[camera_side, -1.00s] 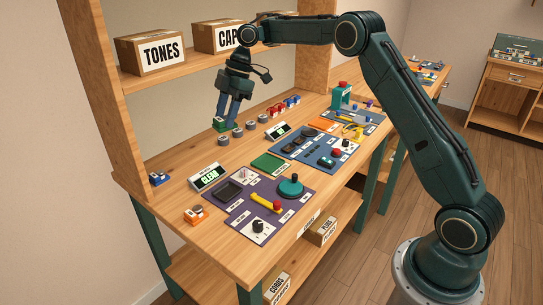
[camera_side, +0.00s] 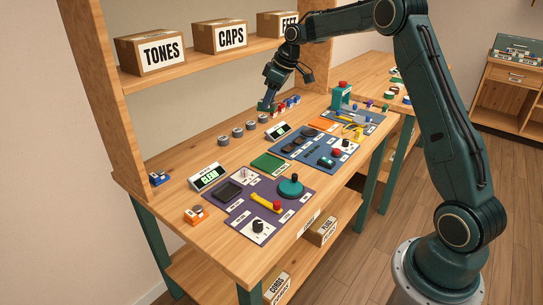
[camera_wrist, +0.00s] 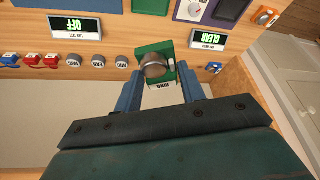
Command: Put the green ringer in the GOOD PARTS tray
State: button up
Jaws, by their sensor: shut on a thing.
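The green ringer (camera_wrist: 155,66) has a green base with a round brownish-grey bell on it. In the wrist view it sits between the two blue fingers of my gripper (camera_wrist: 160,92), which is shut on it. In the side view my gripper (camera_side: 267,101) holds the small green ringer (camera_side: 264,106) in the air, over the back of the bench. A flat green tray (camera_side: 268,163) lies between the purple and blue mats; its label is not readable. Part of it also shows at the top of the wrist view (camera_wrist: 152,5).
A row of grey round parts (camera_side: 237,132) stands along the back, with red and blue parts (camera_side: 286,105) to the right. A CLEAR display (camera_side: 206,177) and another display (camera_side: 278,131) stand behind the mats. An orange part (camera_side: 195,215) sits front left. A shelf with boxes (camera_side: 150,52) hangs above.

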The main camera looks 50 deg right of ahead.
notch_tip(320, 180, down, 16)
jog(key=shift+r, duration=0.15)
dwell(0.4)
jog(key=shift+f, duration=2.15)
jog(key=shift+f, duration=0.1)
jog(key=o, duration=1.1)
jog(key=v, duration=1.2)
